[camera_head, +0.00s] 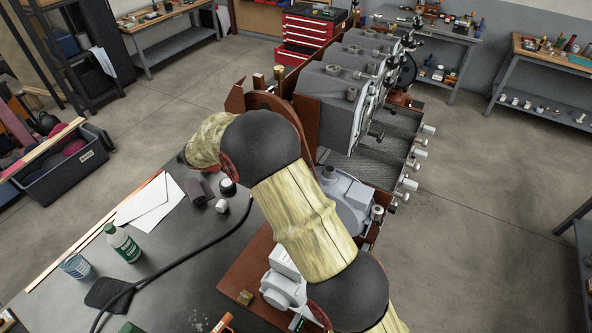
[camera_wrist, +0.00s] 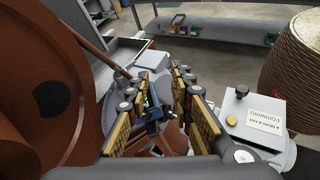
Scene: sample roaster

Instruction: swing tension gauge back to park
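In the wrist view my gripper (camera_wrist: 161,84) has its two gold-padded fingers spread apart. A small dark blue device with a green patch (camera_wrist: 153,108), probably the tension gauge, shows between the fingers, closer to the left one. I cannot tell whether a finger touches it. Red-brown metal parts lie below and behind it. A large red-brown wheel (camera_wrist: 52,98) fills the left of the wrist view. In the head view my own arm hides the gripper and the gauge.
The grey roaster drums (camera_head: 335,95) stand beyond my arm. A dark bench top (camera_head: 165,290) holds a green bottle (camera_head: 123,243), a glass (camera_head: 76,266) and white paper (camera_head: 150,203). Open floor (camera_head: 480,235) lies right.

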